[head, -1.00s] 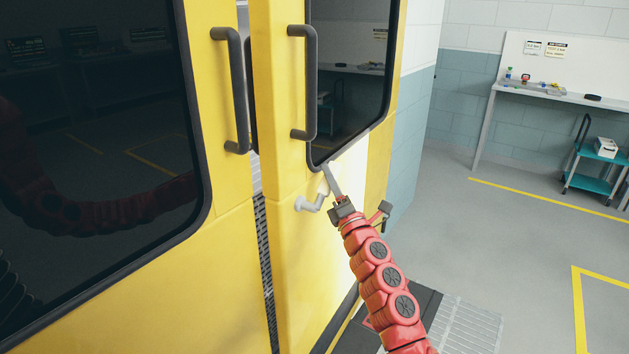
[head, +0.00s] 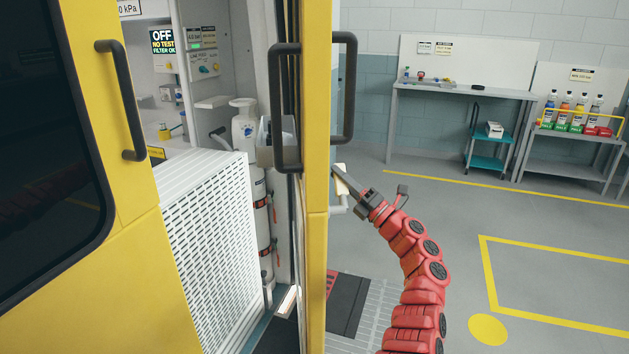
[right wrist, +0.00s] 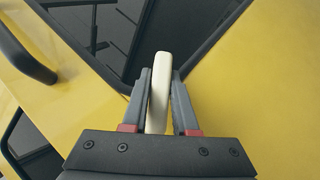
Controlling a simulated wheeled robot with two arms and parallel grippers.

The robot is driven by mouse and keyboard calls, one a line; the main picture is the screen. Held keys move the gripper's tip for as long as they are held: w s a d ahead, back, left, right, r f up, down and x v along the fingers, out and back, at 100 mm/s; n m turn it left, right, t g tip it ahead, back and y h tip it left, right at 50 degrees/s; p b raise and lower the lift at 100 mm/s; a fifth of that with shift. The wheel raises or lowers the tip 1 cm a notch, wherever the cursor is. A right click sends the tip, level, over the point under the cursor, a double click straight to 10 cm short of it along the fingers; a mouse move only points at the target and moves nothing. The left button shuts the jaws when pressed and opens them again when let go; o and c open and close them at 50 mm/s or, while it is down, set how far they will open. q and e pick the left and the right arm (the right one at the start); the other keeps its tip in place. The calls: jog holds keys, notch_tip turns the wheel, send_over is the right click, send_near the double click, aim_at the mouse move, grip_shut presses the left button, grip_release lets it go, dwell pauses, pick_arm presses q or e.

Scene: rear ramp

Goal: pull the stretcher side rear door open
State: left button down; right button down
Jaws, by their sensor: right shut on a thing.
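The yellow rear door (head: 316,240) on the right stands swung well open and shows nearly edge-on in the head view. Its dark grab handle (head: 346,90) is beside the door edge. My right gripper (head: 344,176) is at the door's outer face, shut on the pale door lever (head: 338,172). In the right wrist view the lever (right wrist: 159,92) stands between the two grey fingers (right wrist: 160,100), with the yellow door panel (right wrist: 235,80) behind. The other yellow door (head: 120,180), at left with a dark window, appears closed. My left gripper is not in view.
Through the opening show a white perforated cabinet (head: 205,240), a white cylinder (head: 245,140) and wall panels. A ramp grating (head: 365,315) lies below the open door. Benches (head: 460,90) and a teal cart (head: 490,143) stand at the far wall. Grey floor at right is clear.

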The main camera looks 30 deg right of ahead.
jog(key=shift+s+d, duration=0.15)
jog(key=shift+d, duration=0.05)
jog(key=shift+a, duration=0.15)
jog(key=c, duration=1)
grip_release()
jog(key=shift+o, duration=1.4)
jog(key=shift+s+a+r, duration=0.1)
jog(key=shift+s, duration=0.1)
jog(key=shift+s+f, duration=0.2)
jog(key=shift+f, duration=0.05)
jog(key=b+v, duration=0.1)
jog(key=v, duration=1.6)
